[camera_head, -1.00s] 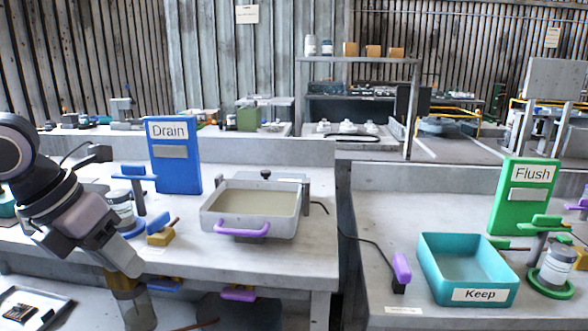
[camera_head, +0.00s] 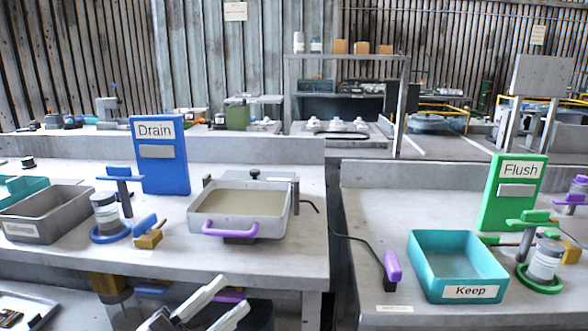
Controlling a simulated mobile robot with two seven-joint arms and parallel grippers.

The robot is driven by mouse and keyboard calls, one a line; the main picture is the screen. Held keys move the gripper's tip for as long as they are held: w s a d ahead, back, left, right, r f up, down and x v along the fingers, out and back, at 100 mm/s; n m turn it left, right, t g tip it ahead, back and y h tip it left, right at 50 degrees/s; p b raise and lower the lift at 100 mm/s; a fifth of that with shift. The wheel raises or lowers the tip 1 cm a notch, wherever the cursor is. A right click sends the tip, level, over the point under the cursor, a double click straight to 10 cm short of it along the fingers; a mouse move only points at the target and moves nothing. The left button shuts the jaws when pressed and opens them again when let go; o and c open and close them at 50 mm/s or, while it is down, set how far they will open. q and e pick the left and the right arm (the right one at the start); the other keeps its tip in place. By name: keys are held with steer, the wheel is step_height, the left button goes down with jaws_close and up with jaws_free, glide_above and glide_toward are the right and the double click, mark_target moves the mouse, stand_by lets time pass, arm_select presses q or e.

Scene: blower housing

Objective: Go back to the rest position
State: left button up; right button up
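My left gripper (camera_head: 234,292) shows at the bottom edge of the head view, left of the middle. Its two pale fingers are apart with nothing between them, and they point up and to the right. It is in front of the left bench (camera_head: 268,260), below the bench's front edge and clear of the things on top. The rest of my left arm is out of the picture. My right gripper is not in view.
On the left bench are a grey bin (camera_head: 45,218), a blue Drain sign (camera_head: 160,178) and a tray with a purple handle (camera_head: 240,205). The right bench holds a teal Keep bin (camera_head: 457,270) and a green Flush sign (camera_head: 511,200). A gap separates the benches.

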arm_select(q)
steer(key=s+a+f+n+t+y, duration=0.1)
steer(key=a+f+n+y, duration=0.2)
steer(key=f+n+y, duration=0.5)
steer(key=s+a+f+n+t+y, duration=0.1)
steer(key=a+f+n+y, duration=0.35)
steer(key=f+n, duration=0.4)
steer(key=s+a+f+n+g+y, duration=0.25)
steer(key=s+f+g, duration=0.35)
steer(key=s+f, duration=0.75)
step_height(320, 180, up, 9)
steer(key=w+y+p, duration=0.1)
steer(key=p, duration=1.2)
steer(key=shift+w+a+r, duration=0.15)
steer(key=shift+w+r, duration=0.05)
steer(key=shift+w, duration=0.15)
